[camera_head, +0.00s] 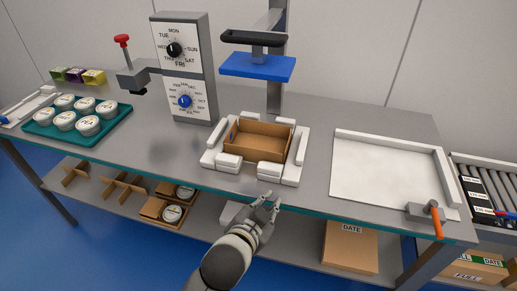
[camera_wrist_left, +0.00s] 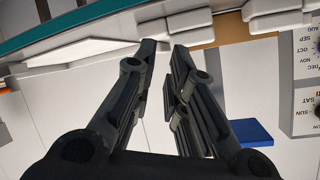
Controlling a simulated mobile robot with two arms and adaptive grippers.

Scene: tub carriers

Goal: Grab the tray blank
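A brown cardboard tray (camera_head: 262,134) with raised walls sits in a white block fixture (camera_head: 291,174) at the middle of the bench. I cannot tell whether this is the tray blank; no flat blank shows clearly. My left gripper (camera_head: 268,200) is in front of the bench's front edge, below and apart from the fixture. Its fingers are apart with nothing between them. The left wrist view also shows the open fingers (camera_wrist_left: 165,45), with part of the brown tray (camera_wrist_left: 228,28) and white blocks (camera_wrist_left: 276,12) beyond them. My right gripper is not in view.
A blue press plate (camera_head: 257,68) hangs above the fixture. A dial post (camera_head: 190,95) stands behind left. A teal tray (camera_head: 42,128) holds several white tubs. A white framed board (camera_head: 385,170) with an orange-handled clamp (camera_head: 435,220) lies right. Cardboard pieces (camera_head: 125,186) are on the lower shelf.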

